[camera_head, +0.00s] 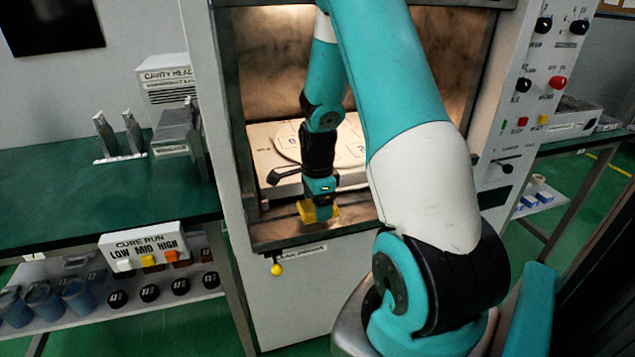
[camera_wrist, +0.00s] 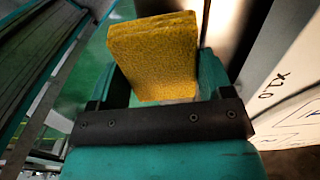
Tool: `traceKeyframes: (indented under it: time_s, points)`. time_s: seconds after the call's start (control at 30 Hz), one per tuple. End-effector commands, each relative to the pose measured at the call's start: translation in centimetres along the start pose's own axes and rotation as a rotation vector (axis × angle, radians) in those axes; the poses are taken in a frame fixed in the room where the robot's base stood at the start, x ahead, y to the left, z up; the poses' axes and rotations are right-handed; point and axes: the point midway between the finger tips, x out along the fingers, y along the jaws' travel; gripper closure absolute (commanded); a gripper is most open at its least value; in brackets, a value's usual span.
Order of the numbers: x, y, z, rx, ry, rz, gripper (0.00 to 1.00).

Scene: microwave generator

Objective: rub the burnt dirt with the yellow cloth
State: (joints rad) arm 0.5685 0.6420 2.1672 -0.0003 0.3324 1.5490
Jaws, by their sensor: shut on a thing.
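The yellow cloth (camera_head: 306,212) looks like a thick, rough pad. It is at the front of the open microwave cavity, low over the brownish metal floor strip (camera_head: 275,230). My gripper (camera_head: 319,211) points down and is shut on the cloth. In the wrist view the cloth (camera_wrist: 153,55) sits between my two teal fingers (camera_wrist: 165,85). I cannot tell whether the cloth touches the floor. I cannot pick out a distinct patch of burnt dirt; the cavity floor and back wall look brown and stained, and my arm hides part of them.
A pale tray (camera_head: 268,150) with a round plate and marked squares stands behind my gripper, with a black handle (camera_head: 283,175) at its front left. The cavity's side walls are close. A yellow-tipped knob (camera_head: 276,269) hangs below the sill. A green bench (camera_head: 60,200) stands left.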

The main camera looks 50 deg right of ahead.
Motion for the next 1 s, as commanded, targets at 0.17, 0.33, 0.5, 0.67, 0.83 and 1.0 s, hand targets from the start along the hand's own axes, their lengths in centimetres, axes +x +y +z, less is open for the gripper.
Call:
traceKeyframes:
  time_s: [0.17,0.33,0.5,0.67,0.83,1.0]
  points:
    - [-2.1,0.0,-0.1,0.002,0.000,0.000,0.49]
    - [-3.5,0.0,-0.3,0.004,0.000,0.000,0.49]
    - [-4.0,0.0,-0.4,0.005,0.000,0.000,0.49]
    - [-3.9,0.0,-0.4,0.005,0.000,0.000,0.49]
    - [-3.9,0.0,-0.4,0.005,0.000,0.000,0.49]
    - [-3.8,0.0,-0.3,0.003,0.000,0.000,0.49]
